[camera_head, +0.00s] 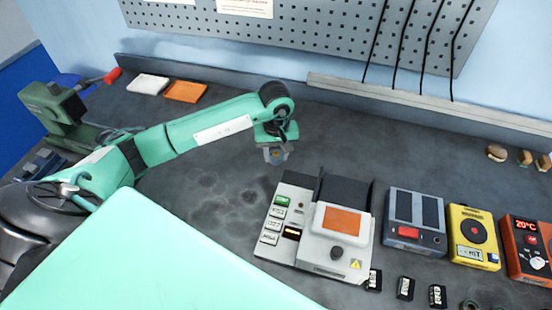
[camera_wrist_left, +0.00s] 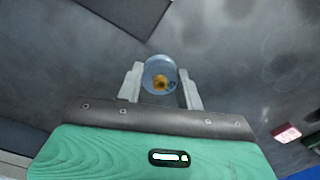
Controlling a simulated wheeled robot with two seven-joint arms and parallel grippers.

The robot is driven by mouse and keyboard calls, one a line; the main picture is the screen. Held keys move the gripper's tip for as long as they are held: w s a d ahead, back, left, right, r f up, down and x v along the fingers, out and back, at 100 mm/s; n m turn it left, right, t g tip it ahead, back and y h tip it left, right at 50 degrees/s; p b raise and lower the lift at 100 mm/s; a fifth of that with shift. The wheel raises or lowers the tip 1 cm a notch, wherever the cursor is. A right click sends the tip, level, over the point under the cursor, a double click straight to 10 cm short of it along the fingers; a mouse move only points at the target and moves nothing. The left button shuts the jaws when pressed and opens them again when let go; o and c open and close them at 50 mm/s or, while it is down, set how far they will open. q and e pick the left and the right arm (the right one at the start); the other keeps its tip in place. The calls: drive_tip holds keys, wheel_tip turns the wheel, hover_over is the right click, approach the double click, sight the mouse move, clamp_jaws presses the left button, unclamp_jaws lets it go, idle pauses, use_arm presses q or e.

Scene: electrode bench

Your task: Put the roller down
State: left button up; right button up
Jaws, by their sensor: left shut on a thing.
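My left gripper (camera_head: 275,157) hangs over the dark bench, left of and behind the white device with the orange panel. In the left wrist view it is shut on the roller (camera_wrist_left: 158,68), a round pale blue-grey piece with an orange centre, seen end-on between the two fingers. In the head view the roller is small and mostly covered by the fingers. I cannot tell whether it touches the bench top. My right gripper is in neither view.
The white device (camera_head: 335,250) stands to the right of my left gripper. A grey box (camera_head: 413,215), a yellow meter (camera_head: 472,235) and a red unit (camera_head: 525,245) stand farther right. White and orange trays (camera_head: 185,91) lie at the back left. The bench below the gripper (camera_head: 215,180) is clear.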

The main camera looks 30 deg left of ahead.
sight(276, 156)
use_arm(q)
wheel_tip(276, 156, down, 3)
drive_tip(key=shift+f+p, duration=0.15)
drive_tip(key=shift+p, duration=0.3)
drive_tip(key=shift+f+b, duration=0.3)
drive_tip(key=shift+f, duration=0.1)
drive_tip(key=o, duration=1)
drive_tip(key=shift+r, duration=0.1)
